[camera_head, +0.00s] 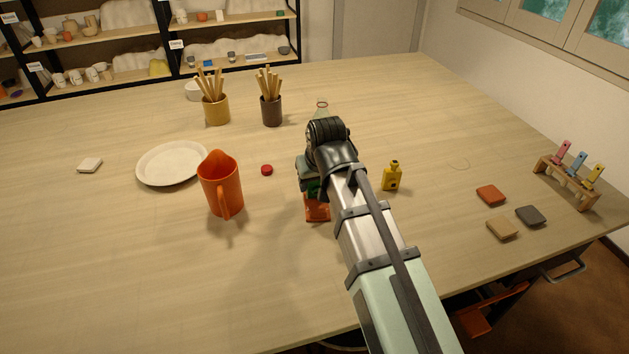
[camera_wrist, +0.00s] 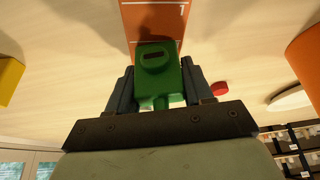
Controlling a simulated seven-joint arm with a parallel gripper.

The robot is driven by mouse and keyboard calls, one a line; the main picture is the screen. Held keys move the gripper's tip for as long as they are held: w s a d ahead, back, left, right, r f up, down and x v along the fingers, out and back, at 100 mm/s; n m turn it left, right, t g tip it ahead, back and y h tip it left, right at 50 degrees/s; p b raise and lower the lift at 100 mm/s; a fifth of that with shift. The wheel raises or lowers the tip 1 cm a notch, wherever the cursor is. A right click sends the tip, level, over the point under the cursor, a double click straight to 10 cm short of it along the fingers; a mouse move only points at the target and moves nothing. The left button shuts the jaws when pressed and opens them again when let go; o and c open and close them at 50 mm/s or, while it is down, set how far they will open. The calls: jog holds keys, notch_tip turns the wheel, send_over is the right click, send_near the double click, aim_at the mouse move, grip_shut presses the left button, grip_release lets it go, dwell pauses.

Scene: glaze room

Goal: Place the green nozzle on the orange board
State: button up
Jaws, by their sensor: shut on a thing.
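The green nozzle (camera_wrist: 157,72) sits between the two fingers of my gripper (camera_wrist: 158,84) in the wrist view, with a dark slot on its face. My gripper is shut on it. In the head view only a small green part of the nozzle (camera_head: 313,189) shows under my wrist. The orange board (camera_wrist: 153,18) lies on the table just beyond the nozzle in the wrist view, with white marks and a shadow on it. Part of the board (camera_head: 318,213) shows below my gripper in the head view; my arm hides the rest. I cannot tell whether the nozzle touches the board.
An orange pitcher (camera_head: 220,185) stands left of my gripper, with a red cap (camera_head: 267,169) between. A yellow bottle (camera_head: 392,176) stands close on the right. A plate (camera_head: 171,163), stick holders (camera_head: 271,109), tiles (camera_head: 490,195) and a wooden rack (camera_head: 565,183) are farther off.

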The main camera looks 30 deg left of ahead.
jog(key=o, duration=1)
jog(key=shift+f, duration=0.1)
jog(key=shift+o, duration=0.2)
jog(key=v, duration=1.2)
